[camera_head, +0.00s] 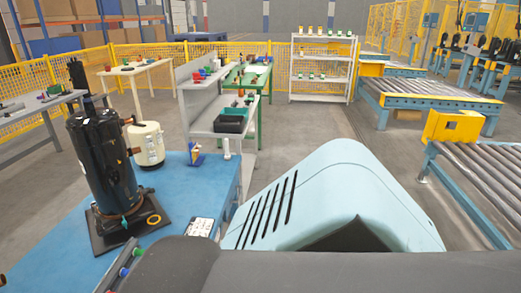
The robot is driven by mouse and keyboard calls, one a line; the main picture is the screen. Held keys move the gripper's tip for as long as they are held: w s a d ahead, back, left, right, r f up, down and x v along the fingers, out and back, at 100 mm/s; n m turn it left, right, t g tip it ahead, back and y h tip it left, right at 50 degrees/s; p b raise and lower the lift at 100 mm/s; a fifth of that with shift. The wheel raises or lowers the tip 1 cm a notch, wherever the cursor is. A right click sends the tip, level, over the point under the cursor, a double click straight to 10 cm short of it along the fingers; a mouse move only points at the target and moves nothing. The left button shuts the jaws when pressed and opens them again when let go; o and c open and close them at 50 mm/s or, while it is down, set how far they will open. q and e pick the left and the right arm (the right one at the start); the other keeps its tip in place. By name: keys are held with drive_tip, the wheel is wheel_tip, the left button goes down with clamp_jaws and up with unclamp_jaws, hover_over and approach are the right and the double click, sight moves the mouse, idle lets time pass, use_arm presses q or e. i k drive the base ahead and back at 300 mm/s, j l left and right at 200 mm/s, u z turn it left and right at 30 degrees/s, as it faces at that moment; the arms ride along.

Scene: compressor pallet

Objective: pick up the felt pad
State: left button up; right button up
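A black cylindrical compressor (98,150) stands upright on the left of a blue-topped table (175,195). Under it lies a dark, flat, square piece (143,226), with a yellow ring (154,219) near its right corner. I cannot tell whether this dark piece is the felt pad, and I make out no other clear felt pad. Neither of my grippers is in view.
A cream tank (147,144) stands behind the compressor. A small colourful item (196,155), a white cylinder (226,147) and a black-and-white item (200,227) are on the table, with bare blue surface between. Roller conveyors (440,95) stand at right.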

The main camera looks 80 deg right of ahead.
sight(227, 156)
drive_tip(key=z, duration=2.25)
drive_tip(key=k, duration=0.45)
drive_tip(key=i+l, duration=0.55)
drive_tip(key=i, duration=0.25)
drive_tip(key=i+l+u, duration=0.1)
drive_tip(key=i+l, duration=0.4)
drive_tip(key=i, duration=0.3)
drive_tip(key=i+l, duration=0.6)
drive_tip(key=i, duration=0.15)
drive_tip(key=i+l+u, duration=0.1)
drive_tip(key=i+l, duration=0.5)
drive_tip(key=i, duration=0.2)
